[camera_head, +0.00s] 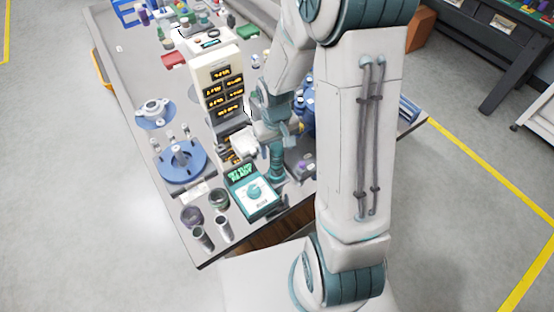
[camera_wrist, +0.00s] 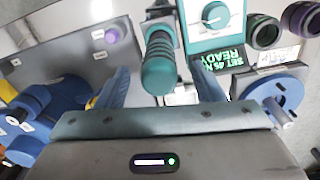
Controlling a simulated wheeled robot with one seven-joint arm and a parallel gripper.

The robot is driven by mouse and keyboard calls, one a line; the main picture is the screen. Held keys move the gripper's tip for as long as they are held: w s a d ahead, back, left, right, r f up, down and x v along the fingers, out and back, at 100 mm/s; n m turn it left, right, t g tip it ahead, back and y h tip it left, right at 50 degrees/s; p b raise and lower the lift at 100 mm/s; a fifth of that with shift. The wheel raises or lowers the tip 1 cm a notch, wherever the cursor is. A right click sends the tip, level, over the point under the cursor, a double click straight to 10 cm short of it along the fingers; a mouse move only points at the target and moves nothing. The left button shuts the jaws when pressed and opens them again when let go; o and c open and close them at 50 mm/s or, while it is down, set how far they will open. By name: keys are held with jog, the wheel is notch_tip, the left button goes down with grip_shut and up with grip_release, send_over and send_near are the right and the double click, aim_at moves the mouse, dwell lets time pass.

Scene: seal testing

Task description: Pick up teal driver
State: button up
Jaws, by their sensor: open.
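The teal driver (camera_wrist: 159,70) points its ribbed handle toward the camera in the wrist view. In the head view the driver (camera_head: 277,162) stands about upright beside the teal-framed device, under my gripper. My gripper (camera_head: 274,134) is open above it. In the wrist view one finger of my gripper (camera_wrist: 160,84) is on each side of the handle, with visible gaps on both sides. I cannot tell how deep the handle sits between the fingers. The driver's lower end is hidden.
The teal-framed device (camera_head: 253,191) with a dial and a lit screen is close beside the driver. A blue round fixture (camera_head: 181,160), dark cups (camera_head: 203,238) and a tall display tower (camera_head: 218,85) crowd the table.

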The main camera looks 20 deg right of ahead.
aim_at(276, 157)
jog(key=shift+w+f+p, duration=0.15)
jog(key=shift+f+p, duration=0.15)
jog(key=shift+f, duration=1.15)
jog(key=shift+w+f+p, duration=0.1)
jog(key=shift+f+p, duration=0.15)
jog(key=shift+f, duration=1.2)
jog(key=c, duration=1.2)
